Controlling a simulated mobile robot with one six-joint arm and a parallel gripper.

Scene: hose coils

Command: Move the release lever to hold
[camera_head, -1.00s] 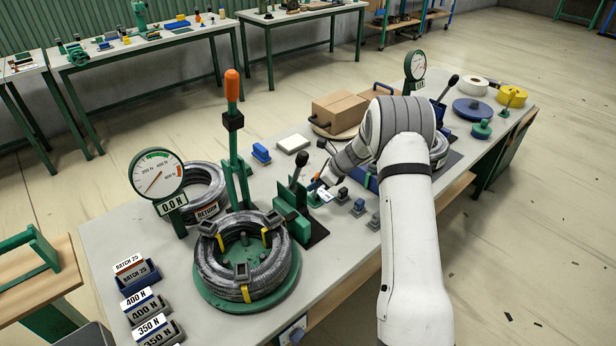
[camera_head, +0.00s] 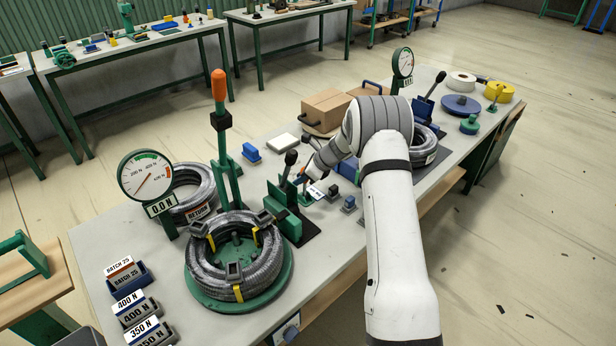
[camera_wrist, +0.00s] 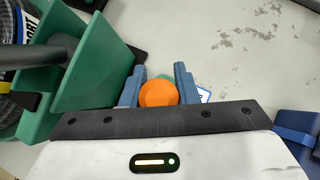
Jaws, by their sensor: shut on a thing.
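My gripper (camera_wrist: 158,90) is shut on an orange rounded knob (camera_wrist: 158,93), held between its blue fingers. A little green shows behind the knob; what it joins is hidden. In the head view my gripper (camera_head: 306,184) is low over the bench, just right of a green block (camera_head: 283,212). A lever with a black knob (camera_head: 291,157) rises from this block, leaning a little. The block also fills the left of the wrist view (camera_wrist: 105,65). Left of it, a tall green lever with an orange grip (camera_head: 218,86) stands upright. I see no readable hold mark.
A hose coil (camera_head: 268,268) lies on a green round base left of the block. A gauge (camera_head: 145,176) reads 0.0 N. Small dark blocks (camera_head: 348,204) stand right of my gripper. The bench's front edge is near.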

